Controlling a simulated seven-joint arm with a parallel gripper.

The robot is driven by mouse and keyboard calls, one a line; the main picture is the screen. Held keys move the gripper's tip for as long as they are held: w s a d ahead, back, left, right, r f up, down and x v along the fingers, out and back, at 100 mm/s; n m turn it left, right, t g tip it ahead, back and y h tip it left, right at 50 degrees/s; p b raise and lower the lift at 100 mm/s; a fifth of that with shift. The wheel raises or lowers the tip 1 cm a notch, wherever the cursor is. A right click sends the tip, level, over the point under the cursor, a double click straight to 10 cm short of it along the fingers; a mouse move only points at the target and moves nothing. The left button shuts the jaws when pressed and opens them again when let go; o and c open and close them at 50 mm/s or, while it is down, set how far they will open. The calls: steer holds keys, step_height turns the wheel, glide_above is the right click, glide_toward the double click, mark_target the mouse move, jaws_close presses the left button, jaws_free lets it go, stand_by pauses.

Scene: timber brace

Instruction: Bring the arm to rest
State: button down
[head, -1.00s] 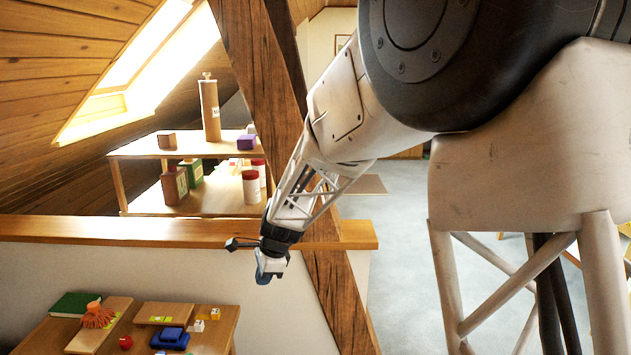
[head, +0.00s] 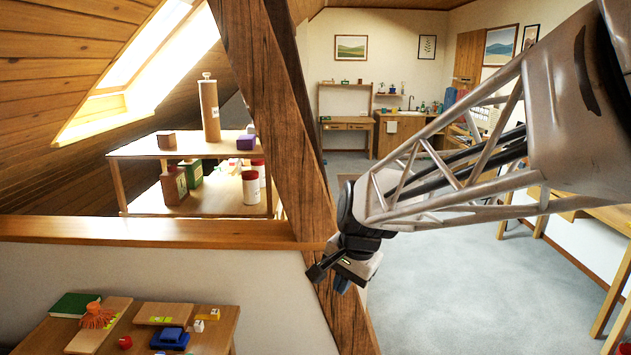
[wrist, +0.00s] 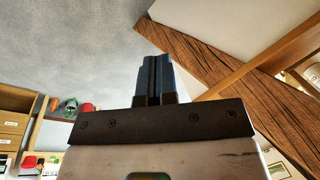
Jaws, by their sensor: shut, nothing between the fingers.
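My gripper (head: 342,283) is at the end of my lattice arm, which reaches in from the right of the head view. It hangs in front of the lower part of the slanted timber brace (head: 272,110), just right of the ledge's end. In the head view its fingers are small and dark. In the wrist view my gripper (wrist: 154,60) shows two blue-grey fingers pressed together with nothing between them. The brace also shows in the wrist view (wrist: 215,85), to the right of the fingers. I cannot tell how far the gripper is from the brace.
A wooden ledge (head: 150,232) tops the low wall at left. Behind it stands a shelf (head: 140,150) with bottles and boxes. Open grey floor (head: 450,285) lies at right.

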steer(key=s+d+n+h, duration=0.1)
steer(key=s+d+n, duration=0.2)
steer(key=s+d, duration=0.3)
steer(key=s+d+n+h, duration=0.1)
steer(key=s+d+n, duration=0.2)
steer(key=s+d, duration=0.4)
steer(key=s+r, duration=0.1)
steer(key=s, duration=0.7)
steer(key=shift+s+n+t, duration=0.25)
steer(key=shift+n+t, duration=0.05)
steer(key=shift+t, duration=0.1)
stand_by(0.7)
